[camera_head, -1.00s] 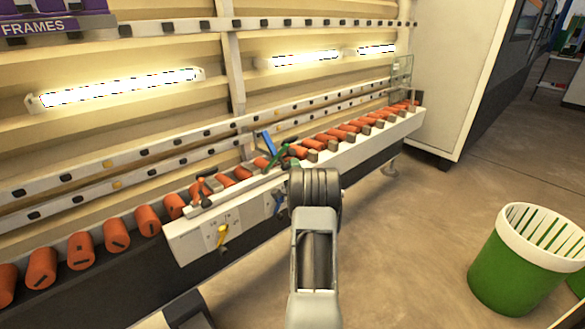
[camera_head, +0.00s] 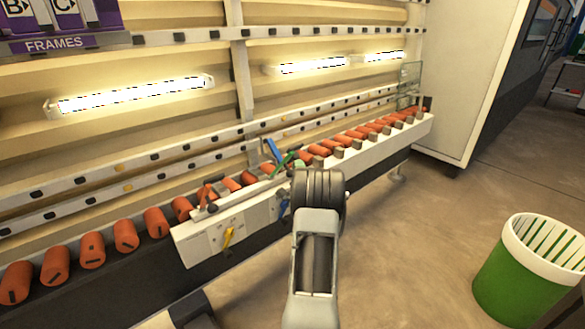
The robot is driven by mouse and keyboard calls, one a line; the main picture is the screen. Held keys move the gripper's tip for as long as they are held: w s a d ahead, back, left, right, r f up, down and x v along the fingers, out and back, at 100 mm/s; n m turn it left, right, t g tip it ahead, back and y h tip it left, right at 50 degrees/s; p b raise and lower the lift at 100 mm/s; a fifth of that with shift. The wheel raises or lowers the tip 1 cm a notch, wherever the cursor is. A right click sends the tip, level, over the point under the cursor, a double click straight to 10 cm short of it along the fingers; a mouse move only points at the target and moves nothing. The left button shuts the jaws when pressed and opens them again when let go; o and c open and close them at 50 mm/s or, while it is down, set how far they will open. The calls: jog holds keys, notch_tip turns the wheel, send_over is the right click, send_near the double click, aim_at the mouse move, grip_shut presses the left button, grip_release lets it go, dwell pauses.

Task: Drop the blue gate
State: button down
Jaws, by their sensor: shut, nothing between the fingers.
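The blue gate (camera_head: 272,151) is a thin bar that stands up at a slant above the roller conveyor. A green gate (camera_head: 284,161) slants beside it on the right. A blue handle (camera_head: 283,207) shows on the front of the white control box (camera_head: 203,245), partly covered by my arm. A yellow handle (camera_head: 228,237) is further left on the same box. My arm rises from the bottom middle and ends at a dark ribbed joint in front of the conveyor. My gripper is hidden behind the arm.
Orange rollers (camera_head: 92,250) run along the washer's lower edge. A green-and-white bin (camera_head: 522,285) stands at right on open floor. A pale cabinet wall (camera_head: 468,80) closes off the back right.

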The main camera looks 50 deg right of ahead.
jog(key=b+v, duration=0.4)
jog(key=v, duration=1)
